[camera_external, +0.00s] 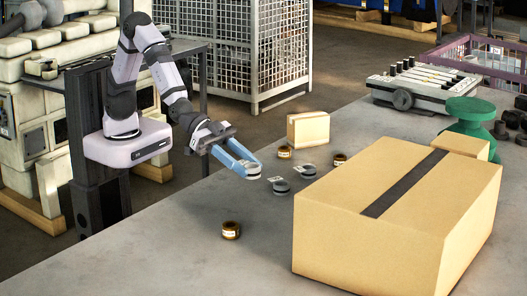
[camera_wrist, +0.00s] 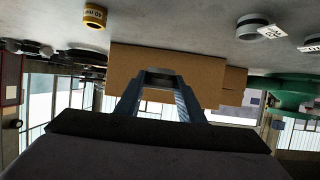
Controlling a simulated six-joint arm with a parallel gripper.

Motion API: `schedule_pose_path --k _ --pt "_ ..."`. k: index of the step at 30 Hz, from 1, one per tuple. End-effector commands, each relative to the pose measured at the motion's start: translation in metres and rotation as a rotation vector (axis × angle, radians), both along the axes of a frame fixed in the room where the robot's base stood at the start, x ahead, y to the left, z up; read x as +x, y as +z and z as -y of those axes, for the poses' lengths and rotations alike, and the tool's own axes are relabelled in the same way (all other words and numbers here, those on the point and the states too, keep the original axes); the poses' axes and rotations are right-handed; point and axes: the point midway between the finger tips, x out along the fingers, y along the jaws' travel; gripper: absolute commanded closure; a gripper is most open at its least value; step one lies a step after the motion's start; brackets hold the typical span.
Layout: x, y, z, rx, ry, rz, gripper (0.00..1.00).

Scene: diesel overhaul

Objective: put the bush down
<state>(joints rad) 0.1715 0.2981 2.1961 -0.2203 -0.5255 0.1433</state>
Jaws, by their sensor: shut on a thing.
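My gripper (camera_external: 251,167) has blue fingers and reaches out over the grey bench. It is shut on a small grey bush (camera_external: 254,176), mostly hidden by the fingers. In the wrist view, my gripper (camera_wrist: 160,76) shows both fingers closing on the bush (camera_wrist: 160,71) at their tips. The bush seems to be held above the bench top; its exact height is hard to tell. Two other grey bushes stand on the bench to the right, one nearer (camera_external: 281,187) and one farther (camera_external: 307,172), with white tags beside them.
Brass-coloured bushes stand at the front (camera_external: 231,231), behind the grey ones (camera_external: 284,153) and near the large box (camera_external: 340,159). The large cardboard box (camera_external: 400,220) blocks the right side. A small carton (camera_external: 308,129) stands behind. The bench front-left is mostly clear.

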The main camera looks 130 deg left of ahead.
Motion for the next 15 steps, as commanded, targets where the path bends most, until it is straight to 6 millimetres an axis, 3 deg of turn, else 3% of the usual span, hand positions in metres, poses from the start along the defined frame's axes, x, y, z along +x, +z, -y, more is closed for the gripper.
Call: schedule_pose_path --k 5,15 --pt "0.0 -0.003 0.0 0.002 -0.004 -0.001 0.95" --pt "0.0 -0.048 0.0 0.001 -0.004 -0.004 0.95"
